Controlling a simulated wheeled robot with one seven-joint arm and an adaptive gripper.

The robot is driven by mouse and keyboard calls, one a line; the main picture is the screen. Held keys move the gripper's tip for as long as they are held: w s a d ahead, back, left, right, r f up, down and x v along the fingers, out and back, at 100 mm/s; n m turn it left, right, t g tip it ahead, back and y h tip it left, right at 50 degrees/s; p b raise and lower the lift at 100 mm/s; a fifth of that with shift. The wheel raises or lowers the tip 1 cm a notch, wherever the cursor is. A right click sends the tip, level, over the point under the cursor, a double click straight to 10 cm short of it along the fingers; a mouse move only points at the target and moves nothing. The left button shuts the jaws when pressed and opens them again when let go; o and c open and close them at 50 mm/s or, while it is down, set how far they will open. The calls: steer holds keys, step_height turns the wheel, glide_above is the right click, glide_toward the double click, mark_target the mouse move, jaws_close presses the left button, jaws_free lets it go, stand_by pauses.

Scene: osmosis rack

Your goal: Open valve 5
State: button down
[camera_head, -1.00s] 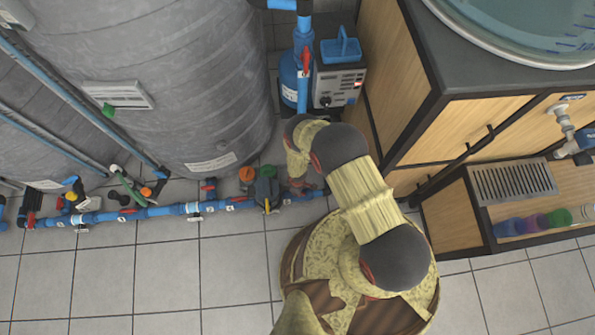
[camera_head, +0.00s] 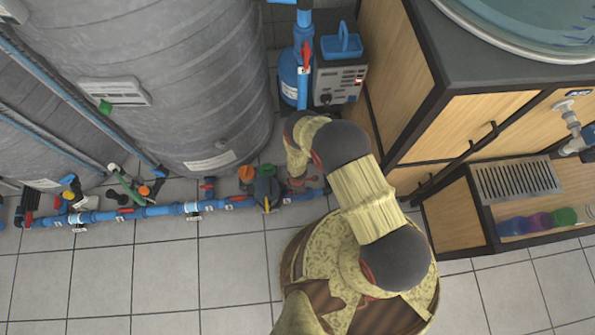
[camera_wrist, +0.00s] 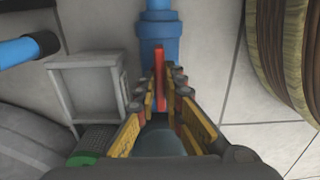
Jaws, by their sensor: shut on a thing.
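In the wrist view a thin red valve handle (camera_wrist: 159,62) stands on a blue pipe fitting (camera_wrist: 158,28). My gripper (camera_wrist: 161,88) has its yellow-padded fingers on both sides of this handle, closed on it. The handle lies roughly along the pipe in that view. In the head view my gripper (camera_head: 302,184) is low at the right end of the blue floor pipe (camera_head: 155,211), by the front of the big grey tank. My arm partly covers it there, and the handle is hard to make out. I cannot read a number on this valve.
A red-handled valve (camera_head: 306,54) is on the upright blue pipe behind. A grey control box (camera_head: 338,84) and wooden cabinet (camera_head: 400,80) stand close right.

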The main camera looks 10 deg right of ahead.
steer(key=c, duration=1.9)
jaws_free()
steer(key=shift+r, duration=0.1)
steer(key=shift+w+r, duration=0.1)
steer(key=shift+r, duration=0.55)
step_height(320, 180, up, 10)
steer(key=shift+r, duration=0.2)
